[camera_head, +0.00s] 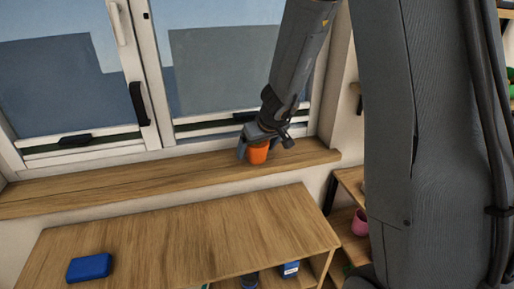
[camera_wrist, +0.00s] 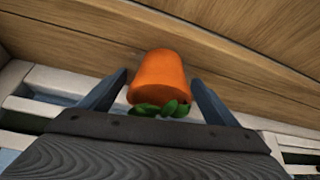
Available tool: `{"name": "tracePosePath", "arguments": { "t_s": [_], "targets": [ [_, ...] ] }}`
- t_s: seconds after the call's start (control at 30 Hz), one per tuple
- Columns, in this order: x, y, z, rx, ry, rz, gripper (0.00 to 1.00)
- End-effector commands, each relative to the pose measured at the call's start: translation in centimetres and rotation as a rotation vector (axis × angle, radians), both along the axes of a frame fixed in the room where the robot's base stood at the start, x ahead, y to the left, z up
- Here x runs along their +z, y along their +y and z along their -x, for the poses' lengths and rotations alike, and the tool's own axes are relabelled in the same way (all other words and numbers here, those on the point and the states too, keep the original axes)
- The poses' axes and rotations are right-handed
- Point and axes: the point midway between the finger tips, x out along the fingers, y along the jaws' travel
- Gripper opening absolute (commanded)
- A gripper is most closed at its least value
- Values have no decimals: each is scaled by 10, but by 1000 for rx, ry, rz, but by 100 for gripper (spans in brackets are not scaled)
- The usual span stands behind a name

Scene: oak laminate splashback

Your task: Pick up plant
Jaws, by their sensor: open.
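The plant is an orange pot (camera_head: 258,153) with green leaves. It stands on the wooden window sill, near the sill's right end, in the head view. In the wrist view the orange pot (camera_wrist: 158,76) lies between the two fingers, with its green leaves (camera_wrist: 160,109) nearest the palm. My gripper (camera_head: 254,146) is over the pot in the head view, with its fingers on either side. In the wrist view my gripper (camera_wrist: 158,84) is open, and a gap shows between each finger and the pot. The leaves are hidden by the gripper in the head view.
The window sill (camera_head: 120,180) is clear to the left. The window frame (camera_head: 140,75) rises close behind. A wooden shelf unit (camera_head: 190,235) below carries a blue object (camera_head: 89,268) on top. A pink pot (camera_head: 360,222) stands on shelving to the right.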

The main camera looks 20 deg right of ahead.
Motion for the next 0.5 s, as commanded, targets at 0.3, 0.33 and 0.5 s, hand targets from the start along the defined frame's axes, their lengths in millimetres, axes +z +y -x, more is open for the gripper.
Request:
{"name": "tracePosePath", "arguments": {
  "t_s": [0.3,0.33,0.5],
  "targets": [
    [1,0,0,0,0,0,43],
    [0,0,0,0,0,0,38],
    [1,0,0,0,-1,0,30]
  ]
}}
